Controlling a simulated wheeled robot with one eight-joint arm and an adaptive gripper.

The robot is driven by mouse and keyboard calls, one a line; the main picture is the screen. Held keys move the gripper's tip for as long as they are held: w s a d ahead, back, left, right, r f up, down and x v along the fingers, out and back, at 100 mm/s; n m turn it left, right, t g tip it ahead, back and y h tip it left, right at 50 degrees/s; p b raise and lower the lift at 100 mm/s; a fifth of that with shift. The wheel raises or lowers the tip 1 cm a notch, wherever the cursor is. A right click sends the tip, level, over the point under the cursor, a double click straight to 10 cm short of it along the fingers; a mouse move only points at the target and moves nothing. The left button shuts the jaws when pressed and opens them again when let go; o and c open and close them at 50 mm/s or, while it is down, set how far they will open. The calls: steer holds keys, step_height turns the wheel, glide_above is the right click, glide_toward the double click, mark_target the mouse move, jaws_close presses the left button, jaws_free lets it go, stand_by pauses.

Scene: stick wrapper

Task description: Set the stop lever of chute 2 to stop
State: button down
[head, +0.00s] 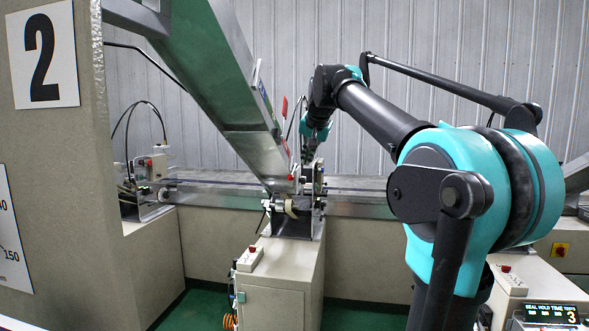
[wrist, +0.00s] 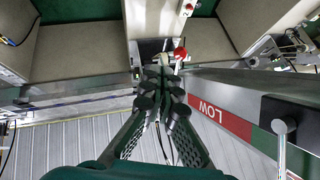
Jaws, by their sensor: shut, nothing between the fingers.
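The inclined metal chute (head: 225,75) runs down to the machine in the middle of the head view. A metal lever with a round end (wrist: 281,127) sits by a black block at the right. A red-tipped part (head: 284,106) stands beside the chute in the head view. My gripper (wrist: 166,68) is shut and empty; its tips are hard to make out in the head view.
A panel marked "2" (head: 43,55) stands at the left. A pale cabinet (head: 275,285) with a small red-button box (head: 249,258) stands below the chute. A metal rail (head: 355,205) runs behind. A display (head: 551,313) is at lower right.

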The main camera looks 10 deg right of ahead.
glide_toward(294, 170)
steer(key=shift+m, duration=0.3)
steer(key=f, duration=0.2)
steer(key=a+f, duration=0.1)
steer(key=f, duration=0.2)
steer(key=shift+a+f, duration=0.15)
steer(key=shift+f, duration=0.1)
steer(key=shift+f+t, duration=0.1)
steer(key=shift+t, duration=0.2)
steer(key=shift+f+t, duration=0.4)
steer(key=shift+f, duration=0.55)
steer(key=shift+r, duration=0.1)
